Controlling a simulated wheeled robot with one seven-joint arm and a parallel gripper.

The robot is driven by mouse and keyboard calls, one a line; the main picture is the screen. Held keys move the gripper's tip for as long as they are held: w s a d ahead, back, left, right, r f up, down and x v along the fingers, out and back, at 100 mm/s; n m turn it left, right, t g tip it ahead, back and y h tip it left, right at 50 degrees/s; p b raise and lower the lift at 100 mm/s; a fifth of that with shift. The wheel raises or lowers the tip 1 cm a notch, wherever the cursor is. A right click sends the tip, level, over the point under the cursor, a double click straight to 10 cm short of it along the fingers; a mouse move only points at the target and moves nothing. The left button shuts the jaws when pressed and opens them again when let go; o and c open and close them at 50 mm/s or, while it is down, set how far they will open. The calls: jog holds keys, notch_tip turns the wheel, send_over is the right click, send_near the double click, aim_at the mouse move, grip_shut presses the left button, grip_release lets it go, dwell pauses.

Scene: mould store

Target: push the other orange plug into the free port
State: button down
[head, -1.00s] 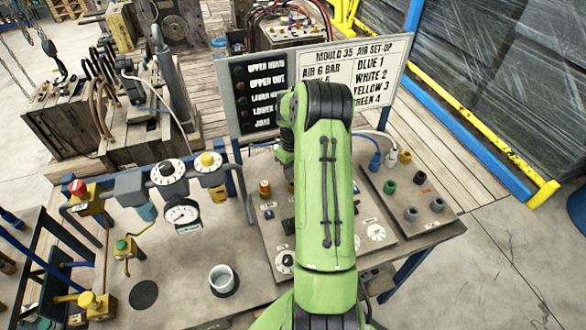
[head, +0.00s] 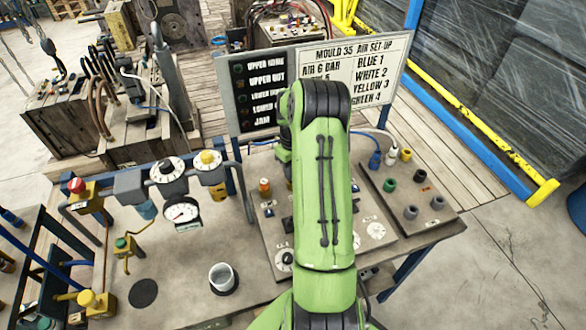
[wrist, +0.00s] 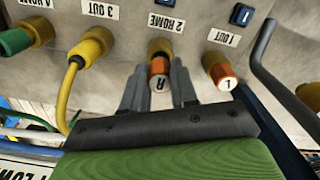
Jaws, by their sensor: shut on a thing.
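That plug also shows in the head view (head: 264,186). My green arm hides my gripper and the held plug in the head view.
A yellow plug with a hose (wrist: 78,62) sits at 3 OUT and a green plug (wrist: 15,41) at its left. A dark bar (wrist: 272,85) runs right of the ports. In the head view a sign board (head: 355,75) stands behind the panel, and a white cup (head: 222,278) stands front left.

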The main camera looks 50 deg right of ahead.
jog(key=shift+f, duration=0.1)
dwell(0.3)
jog(key=shift+f+b, duration=0.4)
jog(key=shift+f, duration=0.05)
jog(key=shift+f+b, duration=0.5)
jog(key=shift+f, duration=0.1)
dwell(0.9)
jog(key=shift+c, duration=2.1)
grip_release()
jog(key=shift+r, duration=0.1)
jog(key=shift+r+p, duration=2.6)
jog(key=shift+r, duration=1.2)
